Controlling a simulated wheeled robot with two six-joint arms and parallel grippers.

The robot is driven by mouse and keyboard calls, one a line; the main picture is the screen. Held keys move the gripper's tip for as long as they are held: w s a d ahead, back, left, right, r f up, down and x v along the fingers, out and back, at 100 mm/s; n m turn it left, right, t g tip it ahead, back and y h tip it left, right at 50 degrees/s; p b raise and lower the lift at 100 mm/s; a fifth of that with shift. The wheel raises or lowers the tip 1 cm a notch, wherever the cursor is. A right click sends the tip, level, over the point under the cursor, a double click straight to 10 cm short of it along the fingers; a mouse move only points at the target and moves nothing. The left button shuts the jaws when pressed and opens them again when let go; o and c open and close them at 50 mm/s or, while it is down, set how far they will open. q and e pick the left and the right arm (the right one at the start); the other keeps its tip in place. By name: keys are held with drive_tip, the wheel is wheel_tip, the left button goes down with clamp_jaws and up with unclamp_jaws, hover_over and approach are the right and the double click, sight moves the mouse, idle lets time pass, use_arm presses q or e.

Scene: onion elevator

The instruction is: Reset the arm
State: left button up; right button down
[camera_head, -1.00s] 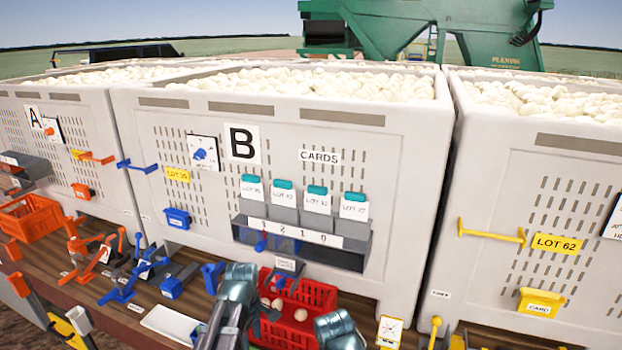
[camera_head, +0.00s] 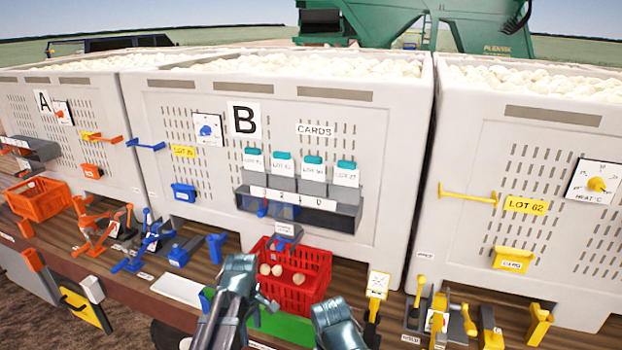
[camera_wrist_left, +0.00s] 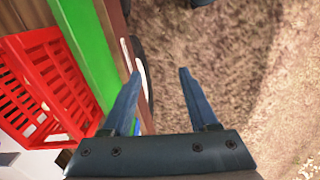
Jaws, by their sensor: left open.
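My left arm comes up at the bottom centre of the head view, and its gripper (camera_head: 268,304) is in front of the red crate (camera_head: 312,293). In the left wrist view the left gripper (camera_wrist_left: 158,73) has its two fingers wide apart with nothing between them. That view looks down past the bench edge onto brown ground. The red crate (camera_wrist_left: 40,85) is at its left. Several pale onions (camera_head: 277,270) lie in the crate. Part of my right arm (camera_head: 338,322) shows at the bottom; its gripper is not visible.
A green strip (camera_head: 288,327) lies in front of the crate, with a white tray (camera_head: 180,288) to its left. Blue fixtures (camera_head: 178,255) stand left and yellow fixtures (camera_head: 438,318) right. The large bin B (camera_head: 385,215), with card pockets (camera_head: 300,205), rises behind.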

use_arm(q)
drive_tip(key=s+d+f+m+b, duration=0.3)
drive_tip(key=s+f+m+b, duration=0.1)
drive_tip(key=f+b, duration=0.3)
drive_tip(key=s+d+f+m+b, duration=0.3)
drive_tip(key=s+f+m+b, duration=0.2)
drive_tip(key=f+m+b, duration=0.2)
drive_tip(key=s+d+f+m+y+b, duration=0.1)
drive_tip(key=s+d+f+m+b, duration=0.2)
drive_tip(key=f+m+b, duration=0.3)
wheel_tip(320, 180, down, 2)
drive_tip(key=shift+s+d+f+b, duration=0.2)
drive_tip(key=shift+s+d+b, duration=0.2)
drive_tip(key=shift+s+b, duration=0.45)
drive_tip(key=shift+w, duration=0.2)
